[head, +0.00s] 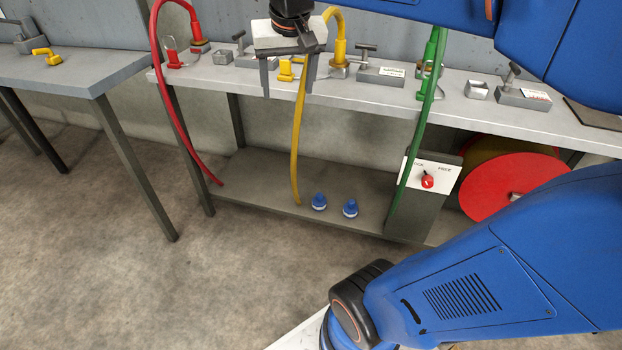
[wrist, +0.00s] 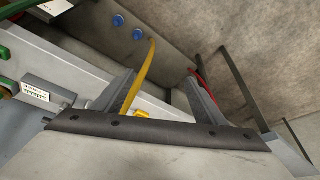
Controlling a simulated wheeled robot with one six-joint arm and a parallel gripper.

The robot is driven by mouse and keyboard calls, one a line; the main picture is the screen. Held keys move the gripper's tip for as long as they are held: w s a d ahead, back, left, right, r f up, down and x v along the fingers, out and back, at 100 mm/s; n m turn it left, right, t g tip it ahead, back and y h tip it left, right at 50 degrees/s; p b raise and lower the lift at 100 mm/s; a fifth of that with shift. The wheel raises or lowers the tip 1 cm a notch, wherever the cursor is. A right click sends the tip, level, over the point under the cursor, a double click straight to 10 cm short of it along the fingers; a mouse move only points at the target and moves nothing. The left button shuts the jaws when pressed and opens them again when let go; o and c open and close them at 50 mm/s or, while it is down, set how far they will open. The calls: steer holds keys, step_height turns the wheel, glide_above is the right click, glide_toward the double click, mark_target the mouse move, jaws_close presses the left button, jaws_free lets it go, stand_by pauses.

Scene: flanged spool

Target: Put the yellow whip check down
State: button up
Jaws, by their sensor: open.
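A small yellow piece (head: 287,70), apparently the yellow whip check, rests on the long bench beside the base of the yellow hose (head: 297,140). In the head view it shows between the fingers of my gripper (head: 287,92). In the wrist view my gripper (wrist: 160,75) is open and empty, and part of the yellow piece (wrist: 141,113) shows low between its fingers. The fingers appear apart from it, but its contact with the bench is partly hidden. Another yellow piece (head: 46,57) lies on the left table; I cannot tell its exact kind.
A red hose (head: 170,125) and a green hose (head: 415,145) hang at either side. Clamps with T-handles (head: 380,73) stand on the long bench (head: 455,108). Two blue caps (head: 319,202) sit on the lower shelf. A red spool (head: 495,190) is at right. The left table (head: 95,72) has free room.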

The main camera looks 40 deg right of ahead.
steer(key=s+a+f+n, duration=0.2)
steer(key=s+f, duration=0.5)
steer(key=s, duration=0.1)
steer(key=s+a+f+n+y, duration=0.1)
steer(key=s+a+f+n, duration=0.1)
steer(key=s+f, duration=0.6)
steer(key=shift+a+f+t+y, duration=0.15)
steer(key=shift+a+t+y, duration=0.2)
steer(key=shift+a, duration=0.2)
